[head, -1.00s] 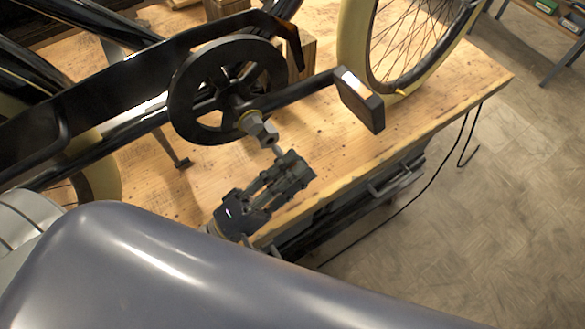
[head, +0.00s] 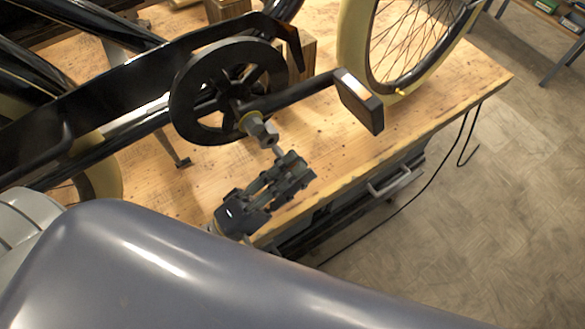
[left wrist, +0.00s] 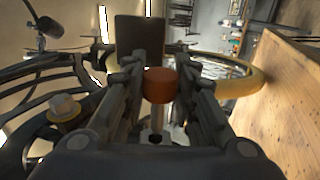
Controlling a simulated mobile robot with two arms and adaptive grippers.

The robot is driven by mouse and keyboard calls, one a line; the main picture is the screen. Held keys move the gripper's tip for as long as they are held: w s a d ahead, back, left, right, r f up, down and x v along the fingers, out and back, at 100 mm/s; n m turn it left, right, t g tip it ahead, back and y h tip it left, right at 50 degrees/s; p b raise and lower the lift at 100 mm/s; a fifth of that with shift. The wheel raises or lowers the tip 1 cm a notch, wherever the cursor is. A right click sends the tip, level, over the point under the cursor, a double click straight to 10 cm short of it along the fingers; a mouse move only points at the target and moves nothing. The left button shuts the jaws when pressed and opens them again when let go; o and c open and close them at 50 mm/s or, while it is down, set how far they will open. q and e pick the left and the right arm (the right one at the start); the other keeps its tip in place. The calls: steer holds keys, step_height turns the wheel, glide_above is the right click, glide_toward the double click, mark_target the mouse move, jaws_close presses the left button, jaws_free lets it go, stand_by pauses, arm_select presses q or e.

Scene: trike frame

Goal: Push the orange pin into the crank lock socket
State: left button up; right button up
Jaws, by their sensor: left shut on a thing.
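My left gripper (head: 289,168) is at the near side of the crank, above the bench. In the left wrist view its fingers (left wrist: 160,88) are shut on the orange pin (left wrist: 160,80); the orange head sits between them and a pale shaft shows below. In the head view only a short grey pin end (head: 278,150) shows beyond the fingertips, close to the hex-shaped crank lock socket (head: 265,134) with its yellow ring. I cannot tell whether they touch. The wrist view shows a similar yellow-ringed fitting (left wrist: 64,107) at left. My right gripper is not in view.
The black chainring (head: 190,120) and crank arm (head: 300,93) lie just beyond the gripper, with a pedal (head: 358,103) to the right. A cream-tyred wheel (head: 352,45) stands behind. The wooden bench (head: 420,105) has clear room right of the pedal.

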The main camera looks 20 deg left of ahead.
mark_target(279, 153)
arm_select(q)
steer(key=shift+w+a, duration=0.1)
steer(key=shift+w+a, duration=0.5)
steer(key=shift+a, duration=0.15)
steer(key=shift+w+a, duration=0.75)
steer(key=shift+a, duration=0.25)
steer(key=o, duration=1.2)
steer(key=shift+c, duration=0.2)
steer(key=v, duration=1.2)
steer(key=shift+d+f, duration=0.1)
